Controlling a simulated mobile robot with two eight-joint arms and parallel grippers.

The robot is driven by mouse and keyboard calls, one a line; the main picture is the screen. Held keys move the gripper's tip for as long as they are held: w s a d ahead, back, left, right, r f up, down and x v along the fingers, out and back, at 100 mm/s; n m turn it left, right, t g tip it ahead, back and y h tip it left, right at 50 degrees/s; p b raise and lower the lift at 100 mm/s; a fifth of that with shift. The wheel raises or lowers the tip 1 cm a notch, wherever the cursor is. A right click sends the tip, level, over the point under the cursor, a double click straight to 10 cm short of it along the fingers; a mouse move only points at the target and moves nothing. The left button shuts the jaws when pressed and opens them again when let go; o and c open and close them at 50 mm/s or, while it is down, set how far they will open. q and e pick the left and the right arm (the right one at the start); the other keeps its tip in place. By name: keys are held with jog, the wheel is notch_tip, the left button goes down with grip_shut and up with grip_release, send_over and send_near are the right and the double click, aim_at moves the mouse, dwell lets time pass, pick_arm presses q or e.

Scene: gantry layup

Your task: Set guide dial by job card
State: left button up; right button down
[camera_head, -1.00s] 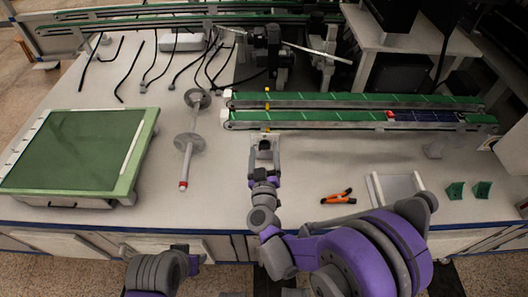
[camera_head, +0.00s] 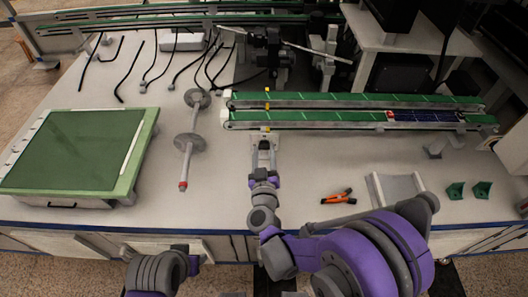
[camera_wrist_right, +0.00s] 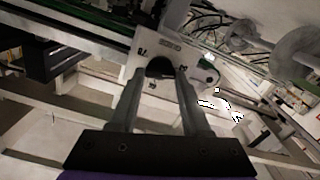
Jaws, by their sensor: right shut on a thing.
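My right gripper (camera_head: 264,143) is at the near side of the conveyor, just below a small yellow piece (camera_head: 267,129). In the right wrist view its two fingers (camera_wrist_right: 163,80) are shut on a dark round knob (camera_wrist_right: 160,67), which looks like the guide dial. The knob sits on a white plate (camera_wrist_right: 143,48) with small dark markings, too small to read. The fingers hide part of the knob, and I cannot tell its setting. My left arm shows at the bottom left of the head view, its gripper out of sight. I cannot make out a job card.
The green-belted conveyor (camera_head: 340,117) runs along the back, with a dark blue panel (camera_head: 428,116) on it. A green-framed board (camera_head: 75,150) and a grey spool rod (camera_head: 188,142) lie left. Orange pliers (camera_head: 338,198), a light tray (camera_head: 396,188) and green brackets (camera_head: 468,190) lie right.

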jog(key=m, duration=0.4)
jog(key=shift+d+m+b, duration=0.1)
jog(key=shift+m+b, duration=0.2)
jog(key=shift+m, duration=0.1)
jog(key=m, duration=0.5)
jog(key=shift+d+m, duration=0.1)
jog(key=shift+m, duration=0.2)
jog(key=m+b, duration=0.1)
jog(key=m, duration=0.4)
jog(key=shift+f, duration=0.15)
jog(key=m, duration=0.5)
jog(key=shift+m, duration=0.4)
jog(key=shift+c, duration=1.8)
grip_release()
jog(key=s, duration=1.1)
